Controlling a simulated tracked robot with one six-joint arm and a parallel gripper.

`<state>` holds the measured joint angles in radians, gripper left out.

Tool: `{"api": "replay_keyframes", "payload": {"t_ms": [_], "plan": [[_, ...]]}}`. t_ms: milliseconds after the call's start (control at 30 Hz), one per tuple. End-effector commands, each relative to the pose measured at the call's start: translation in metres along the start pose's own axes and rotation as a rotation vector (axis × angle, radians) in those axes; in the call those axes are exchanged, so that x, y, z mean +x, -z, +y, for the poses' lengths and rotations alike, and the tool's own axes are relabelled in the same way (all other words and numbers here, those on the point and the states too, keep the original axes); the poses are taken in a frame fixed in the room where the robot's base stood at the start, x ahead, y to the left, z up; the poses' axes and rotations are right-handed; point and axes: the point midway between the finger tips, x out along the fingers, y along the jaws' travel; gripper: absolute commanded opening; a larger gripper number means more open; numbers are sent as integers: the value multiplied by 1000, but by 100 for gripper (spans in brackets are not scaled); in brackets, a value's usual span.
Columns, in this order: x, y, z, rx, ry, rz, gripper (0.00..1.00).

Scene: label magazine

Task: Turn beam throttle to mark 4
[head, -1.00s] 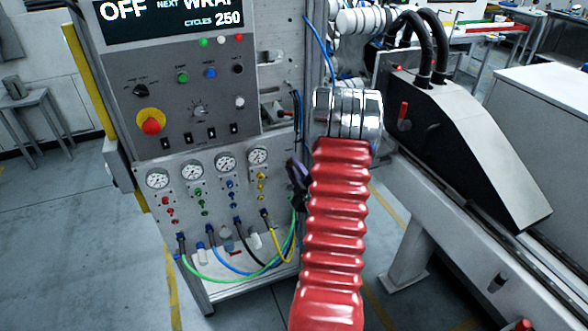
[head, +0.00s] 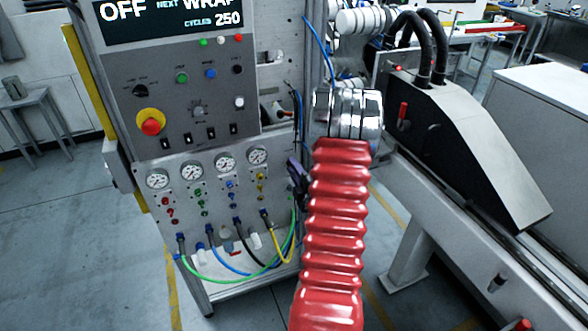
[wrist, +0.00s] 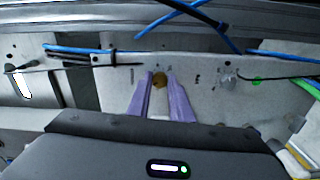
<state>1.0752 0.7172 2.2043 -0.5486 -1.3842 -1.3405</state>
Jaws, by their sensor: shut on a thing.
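In the head view my gripper (head: 297,171) shows as a dark purple shape at the right side of the gauge panel, partly behind my red arm sleeve. The knob is hidden there.
A control panel (head: 222,95) with a display, buttons and a red-and-yellow stop knob (head: 151,122) stands left. Gauges (head: 225,162) and looped coloured hoses (head: 230,270) lie below. Blue cables (wrist: 185,15) cross above the plate. A dark sloped housing (head: 470,140) stands right.

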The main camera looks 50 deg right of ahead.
Motion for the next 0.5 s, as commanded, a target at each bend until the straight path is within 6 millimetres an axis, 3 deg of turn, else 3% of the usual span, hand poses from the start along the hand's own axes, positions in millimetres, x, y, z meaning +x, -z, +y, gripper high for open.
{"api": "replay_keyframes", "payload": {"t_ms": [100,133,367,500], "plan": [[-1,4,-5,3,11,7,0],[-1,4,-5,3,11,7,20],[-1,2,-3,3,7,4,37],[-1,2,-2,2,5,3,38]]}}
